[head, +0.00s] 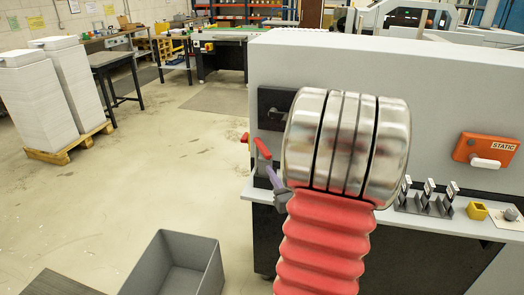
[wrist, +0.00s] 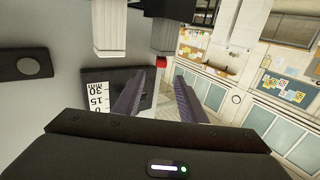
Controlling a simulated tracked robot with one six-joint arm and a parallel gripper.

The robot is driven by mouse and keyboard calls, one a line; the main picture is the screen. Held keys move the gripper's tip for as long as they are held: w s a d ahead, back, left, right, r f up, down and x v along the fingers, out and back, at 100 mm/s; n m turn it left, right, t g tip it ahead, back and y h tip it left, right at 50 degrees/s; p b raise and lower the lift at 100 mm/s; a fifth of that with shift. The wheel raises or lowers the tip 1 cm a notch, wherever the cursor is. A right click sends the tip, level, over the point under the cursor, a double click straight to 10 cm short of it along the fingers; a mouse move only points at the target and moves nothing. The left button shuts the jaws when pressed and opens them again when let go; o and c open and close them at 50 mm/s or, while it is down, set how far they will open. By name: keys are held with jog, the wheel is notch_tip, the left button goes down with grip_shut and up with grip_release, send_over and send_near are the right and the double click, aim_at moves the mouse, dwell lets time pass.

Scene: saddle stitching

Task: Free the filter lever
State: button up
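My gripper (wrist: 160,73) is open in the wrist view, its two dark purple-grey fingers apart with nothing seen between them. A small red lever end (wrist: 161,62) lies just beyond the fingertips, in line with the gap; I cannot tell how far away it is. In the head view, a red-tipped lever (head: 262,148) stands at the left end of the grey machine (head: 420,85). A finger of my gripper (head: 270,176) shows just below it, the rest mostly hidden behind my arm. No label names the filter lever, so I cannot tell which part it is.
A second red tip (head: 245,138) sits left of the lever. A dark bracket (head: 272,105) is above. An orange STATIC box (head: 486,150), several clips (head: 428,192) and a yellow block (head: 477,211) are right. A grey bin (head: 172,268) stands below. The left floor is largely clear.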

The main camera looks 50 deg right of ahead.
aim_at(265, 148)
jog(key=x, duration=1.4)
jog(key=shift+a, duration=0.1)
jog(key=shift+c, duration=0.3)
grip_shut()
